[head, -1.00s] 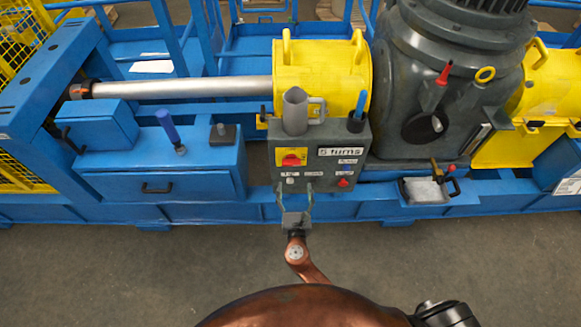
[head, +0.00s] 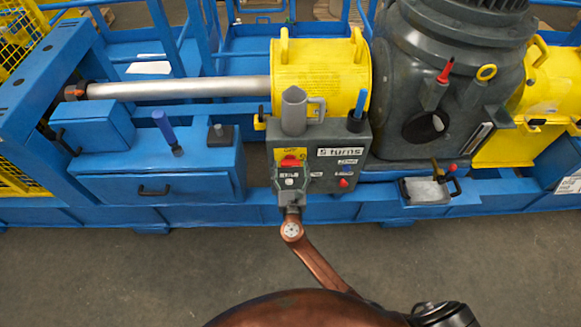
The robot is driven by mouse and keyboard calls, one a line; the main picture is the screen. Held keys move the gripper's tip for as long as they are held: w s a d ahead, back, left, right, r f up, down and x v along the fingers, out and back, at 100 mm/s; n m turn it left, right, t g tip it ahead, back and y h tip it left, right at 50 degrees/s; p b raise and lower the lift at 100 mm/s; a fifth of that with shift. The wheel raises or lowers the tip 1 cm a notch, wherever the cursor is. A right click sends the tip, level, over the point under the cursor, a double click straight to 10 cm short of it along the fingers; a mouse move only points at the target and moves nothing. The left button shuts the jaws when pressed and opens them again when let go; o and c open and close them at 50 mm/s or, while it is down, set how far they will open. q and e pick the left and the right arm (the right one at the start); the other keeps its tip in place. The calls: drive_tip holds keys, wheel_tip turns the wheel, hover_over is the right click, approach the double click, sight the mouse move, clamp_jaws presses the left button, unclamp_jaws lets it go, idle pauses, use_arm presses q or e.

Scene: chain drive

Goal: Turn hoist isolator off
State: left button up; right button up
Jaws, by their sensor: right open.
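The hoist isolator (head: 290,154) is a red rotary knob on a yellow plate, on the left of the grey control box (head: 345,187). Lettering above the knob is too small to read surely. My right gripper (head: 290,172) is open and in front of the box, just below the knob in the picture. Its body covers the lower left of the box face. Whether its fingertips touch the knob, and the exact angle of the knob, I cannot tell. My left gripper is out of view.
A red button (head: 344,183) sits right of the isolator, under a "5 turns" label (head: 342,152). A grey cup (head: 294,111) and a blue-handled tool stand on the box top. A blue cabinet (head: 155,187) is to the left, a metal tray (head: 428,192) to the right.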

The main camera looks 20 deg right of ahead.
drive_tip(key=c, duration=1.2)
drive_tip(key=shift+o, duration=0.2)
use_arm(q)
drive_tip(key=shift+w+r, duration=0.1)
use_arm(e)
drive_tip(key=shift+r+n+p, duration=0.15)
drive_tip(key=shift+n+p, duration=0.45)
drive_tip(key=shift+p, duration=0.25)
drive_tip(key=n+p, duration=0.6)
drive_tip(key=p, duration=0.1)
drive_tip(key=shift+n, duration=0.4)
drive_tip(key=n+p, duration=0.4)
drive_tip(key=n, duration=0.1)
drive_tip(key=shift+a, duration=0.1)
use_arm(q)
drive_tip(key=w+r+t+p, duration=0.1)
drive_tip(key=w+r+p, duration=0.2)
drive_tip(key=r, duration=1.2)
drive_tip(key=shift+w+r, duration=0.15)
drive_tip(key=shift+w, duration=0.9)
use_arm(e)
drive_tip(key=shift+f+n, duration=0.15)
drive_tip(key=shift+n, duration=1.05)
drive_tip(key=shift+f+n, duration=0.1)
drive_tip(key=shift+n, duration=1.1)
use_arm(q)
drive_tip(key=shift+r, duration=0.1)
